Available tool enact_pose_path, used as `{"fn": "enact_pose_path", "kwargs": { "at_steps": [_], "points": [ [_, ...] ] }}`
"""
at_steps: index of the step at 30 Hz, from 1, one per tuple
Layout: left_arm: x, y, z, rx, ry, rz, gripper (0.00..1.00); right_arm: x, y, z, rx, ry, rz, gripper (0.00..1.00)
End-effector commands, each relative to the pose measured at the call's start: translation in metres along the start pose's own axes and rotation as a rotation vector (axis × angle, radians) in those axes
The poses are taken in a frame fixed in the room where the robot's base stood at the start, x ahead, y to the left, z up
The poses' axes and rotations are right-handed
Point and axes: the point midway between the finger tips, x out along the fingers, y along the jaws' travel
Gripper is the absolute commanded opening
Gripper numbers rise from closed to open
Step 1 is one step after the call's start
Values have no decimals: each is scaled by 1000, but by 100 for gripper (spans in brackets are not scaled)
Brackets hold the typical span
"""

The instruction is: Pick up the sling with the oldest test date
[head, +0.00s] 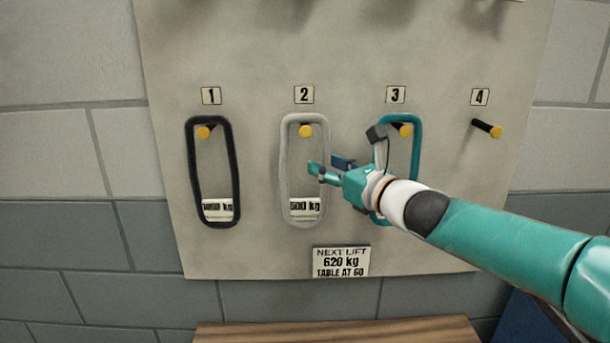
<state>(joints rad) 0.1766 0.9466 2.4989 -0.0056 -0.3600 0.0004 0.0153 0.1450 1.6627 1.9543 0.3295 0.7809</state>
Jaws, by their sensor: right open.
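A black sling (190,170) hangs on a yellow-tipped peg under label 1. A pale grey sling (285,170) hangs on the peg under label 2. A teal sling (418,140) hangs under label 3, its lower part mostly hidden behind my right arm. White tags at the bottom of the first two show kg figures with the leading digits unclear; I see no test date. The third sling's tag is hidden. My right gripper (325,168) is open and empty, in front of the board at the grey sling's right side; I cannot tell whether it touches it. My left gripper is out of view.
The slings hang on a grey board (250,250) on a block wall. Peg 4 (488,128) is empty. A white sign (340,262) below reads "620 kg" and "TABLE AT 60". A wooden surface (340,332) lies at the bottom. The board's left part is clear of my arm.

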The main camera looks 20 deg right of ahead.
Motion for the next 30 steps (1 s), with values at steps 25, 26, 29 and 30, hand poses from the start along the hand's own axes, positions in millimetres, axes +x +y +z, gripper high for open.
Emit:
{"fn": "enact_pose_path", "kwargs": {
  "at_steps": [25, 26, 29, 30],
  "points": [
    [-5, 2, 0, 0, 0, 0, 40, 18, -1, 0, 0, 0, -2, 0],
    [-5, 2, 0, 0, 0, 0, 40, 18, -1, 1, 0, -2, -1, 0],
    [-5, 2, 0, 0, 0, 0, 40, 18, -1, 1, 0, -2, -1, 0],
    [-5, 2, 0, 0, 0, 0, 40, 18, -1, 1, 0, -2, -1, 0]
  ]
}}
